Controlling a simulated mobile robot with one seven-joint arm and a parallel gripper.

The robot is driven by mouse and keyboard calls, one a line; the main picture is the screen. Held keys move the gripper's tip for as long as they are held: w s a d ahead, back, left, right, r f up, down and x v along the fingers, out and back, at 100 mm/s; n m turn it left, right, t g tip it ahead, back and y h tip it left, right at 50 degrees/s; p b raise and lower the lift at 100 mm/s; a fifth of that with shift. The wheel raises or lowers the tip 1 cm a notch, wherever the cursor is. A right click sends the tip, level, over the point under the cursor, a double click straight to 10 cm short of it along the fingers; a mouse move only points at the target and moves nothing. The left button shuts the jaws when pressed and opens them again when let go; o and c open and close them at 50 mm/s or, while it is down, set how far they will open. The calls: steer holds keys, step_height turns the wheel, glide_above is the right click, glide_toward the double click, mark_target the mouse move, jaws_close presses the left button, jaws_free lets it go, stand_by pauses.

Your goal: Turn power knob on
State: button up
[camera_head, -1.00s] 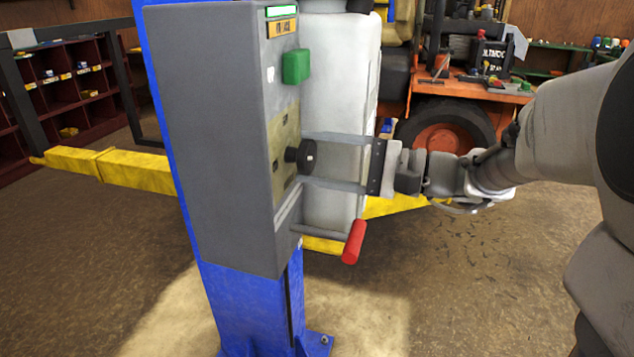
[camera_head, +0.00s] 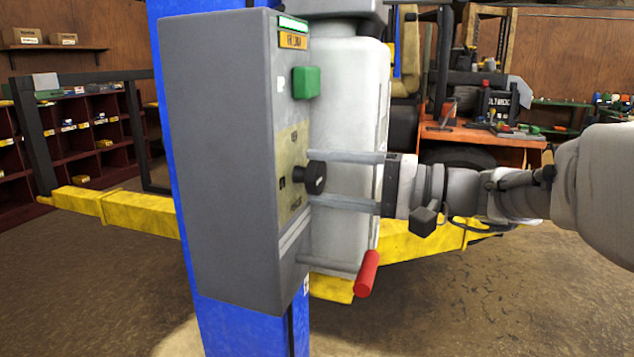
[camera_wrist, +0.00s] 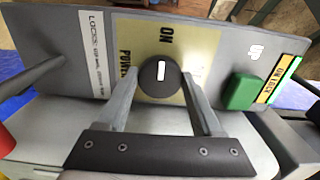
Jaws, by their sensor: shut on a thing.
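The black power knob (camera_head: 316,178) sits on the beige plate (camera_head: 295,145) on the narrow side of the grey control box (camera_head: 225,160). In the wrist view, the knob (camera_wrist: 160,76) carries a white mark that stands upright in the picture, below the word ON. The word POWER reads sideways at its left. My gripper (camera_head: 318,179) comes from the right, with one finger above the knob and one below it. In the wrist view, its fingers (camera_wrist: 160,78) stand on both sides of the knob and are shut on it. Finger contact is partly hidden.
A green button (camera_head: 306,82) is above the knob. A lever with a red handle (camera_head: 367,273) sticks out below my gripper. A white tank (camera_head: 345,115) stands behind the box. A blue post (camera_head: 225,325) and yellow lift arms (camera_head: 140,215) are around it.

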steer(key=o, duration=1.3)
steer(key=shift+o, duration=0.2)
steer(key=shift+d, duration=0.15)
steer(key=p+v, duration=0.2)
steer(key=v, duration=1.5)
